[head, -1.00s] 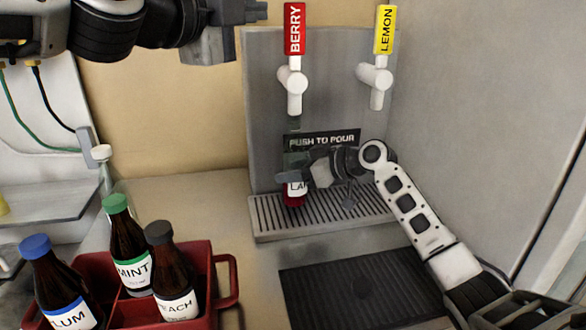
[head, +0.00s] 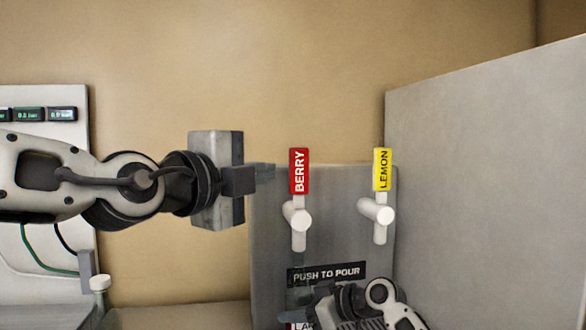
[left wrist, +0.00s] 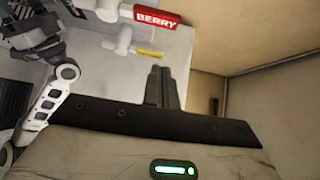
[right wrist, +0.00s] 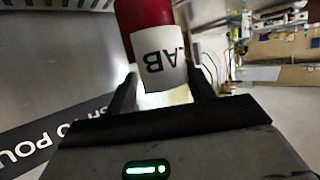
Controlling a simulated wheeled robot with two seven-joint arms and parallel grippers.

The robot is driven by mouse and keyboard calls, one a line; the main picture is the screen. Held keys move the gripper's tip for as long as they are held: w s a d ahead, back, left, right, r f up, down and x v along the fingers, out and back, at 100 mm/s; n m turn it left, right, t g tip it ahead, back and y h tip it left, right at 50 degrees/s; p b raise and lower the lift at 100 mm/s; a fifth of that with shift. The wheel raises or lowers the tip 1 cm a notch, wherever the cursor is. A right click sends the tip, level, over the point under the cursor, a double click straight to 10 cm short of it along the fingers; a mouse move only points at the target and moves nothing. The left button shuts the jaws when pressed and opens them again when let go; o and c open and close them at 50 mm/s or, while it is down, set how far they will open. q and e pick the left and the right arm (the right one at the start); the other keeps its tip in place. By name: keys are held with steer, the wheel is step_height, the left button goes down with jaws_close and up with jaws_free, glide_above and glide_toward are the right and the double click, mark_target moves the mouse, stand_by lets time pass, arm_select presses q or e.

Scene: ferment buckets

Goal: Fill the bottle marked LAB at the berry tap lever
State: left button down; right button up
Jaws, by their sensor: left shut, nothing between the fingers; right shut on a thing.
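The red BERRY tap lever (head: 299,171) stands upright above its white spout (head: 297,222). My left gripper (head: 265,172) is shut and empty, just left of the lever at about its height; I cannot tell whether it touches. The left wrist view shows its closed fingers (left wrist: 166,85) and the BERRY lever (left wrist: 156,18). My right gripper (head: 308,300), low in the head view, is shut on the LAB bottle (head: 302,326), mostly cut off there, below the berry spout. In the right wrist view the LAB bottle (right wrist: 158,55) is between the fingers; its part below the label looks dark red.
The yellow LEMON lever (head: 382,170) stands to the right on the same grey panel, above a PUSH TO POUR sign (head: 326,272). A grey side wall (head: 490,190) closes off the right. A white panel with small displays (head: 48,115) is at the left.

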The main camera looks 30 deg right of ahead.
arm_select(q)
glide_toward(300, 161)
steer(key=s+d, duration=0.2)
steer(key=d, duration=0.3)
steer(key=w, duration=0.3)
steer(key=shift+d+f, duration=0.25)
steer(key=shift+d, duration=0.1)
steer(key=shift+w+d+r, duration=0.15)
steer(key=shift+w+d, duration=0.05)
steer(key=shift+w, duration=0.65)
steer(key=shift+w+r, duration=0.1)
steer(key=shift+w, duration=0.1)
steer(key=shift+w+d, duration=0.1)
steer(key=shift+w, duration=0.2)
stand_by(4.3)
